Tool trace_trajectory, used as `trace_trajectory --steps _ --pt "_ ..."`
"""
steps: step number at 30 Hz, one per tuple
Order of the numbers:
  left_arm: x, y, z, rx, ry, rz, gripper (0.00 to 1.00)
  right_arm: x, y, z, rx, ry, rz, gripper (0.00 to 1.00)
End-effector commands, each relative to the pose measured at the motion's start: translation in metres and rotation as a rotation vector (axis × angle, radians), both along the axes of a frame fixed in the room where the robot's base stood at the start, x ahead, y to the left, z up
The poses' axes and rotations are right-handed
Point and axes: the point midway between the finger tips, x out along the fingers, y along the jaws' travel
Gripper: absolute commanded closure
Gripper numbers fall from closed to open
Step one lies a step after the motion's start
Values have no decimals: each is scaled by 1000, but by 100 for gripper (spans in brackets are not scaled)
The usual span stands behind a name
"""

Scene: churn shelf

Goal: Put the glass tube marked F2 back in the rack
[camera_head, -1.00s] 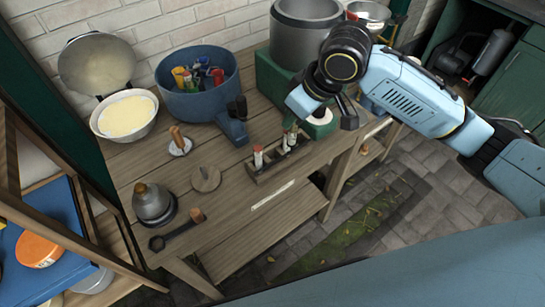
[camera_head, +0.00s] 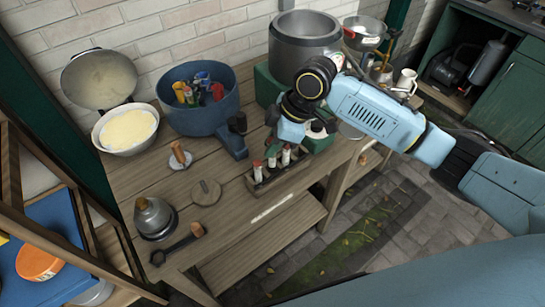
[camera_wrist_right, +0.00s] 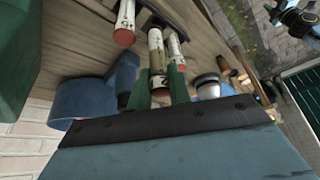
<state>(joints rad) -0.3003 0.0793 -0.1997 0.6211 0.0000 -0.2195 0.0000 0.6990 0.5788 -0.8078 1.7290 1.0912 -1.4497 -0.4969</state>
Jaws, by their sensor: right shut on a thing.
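The wooden rack (camera_head: 262,188) stands near the front edge of the workbench, with slim white tubes with reddish ends upright at it. One tube (camera_head: 257,171) is at its left end, and another (camera_head: 286,156) is further right. My right gripper (camera_head: 277,147) is low over the rack. In the right wrist view its green fingers (camera_wrist_right: 160,90) are shut on a glass tube (camera_wrist_right: 157,62), whose mark seems to include a 2. Two other tubes (camera_wrist_right: 125,24) are close beside it. I cannot tell whether the held tube's end is in a hole. My left gripper is not in view.
A blue tub (camera_head: 200,115) of coloured items and a grey pot (camera_head: 305,45) stand behind. A blue tool (camera_head: 233,142) and a green box (camera_head: 322,142) are close to the rack. A wooden disc (camera_head: 206,192) lies to its left.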

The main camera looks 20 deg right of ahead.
Motion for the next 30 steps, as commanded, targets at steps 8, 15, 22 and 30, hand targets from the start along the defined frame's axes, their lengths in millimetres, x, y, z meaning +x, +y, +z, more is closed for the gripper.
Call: trace_trajectory --steps 8,15,22,30 --pt "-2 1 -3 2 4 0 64 0 0 -40 0 2 -1 100" --pt "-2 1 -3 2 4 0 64 0 0 -48 0 -2 -1 100" --pt "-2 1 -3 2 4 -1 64 0 0 -51 -1 -2 -1 78" --pt "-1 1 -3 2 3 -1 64 0 0 -51 -1 -2 -1 59"
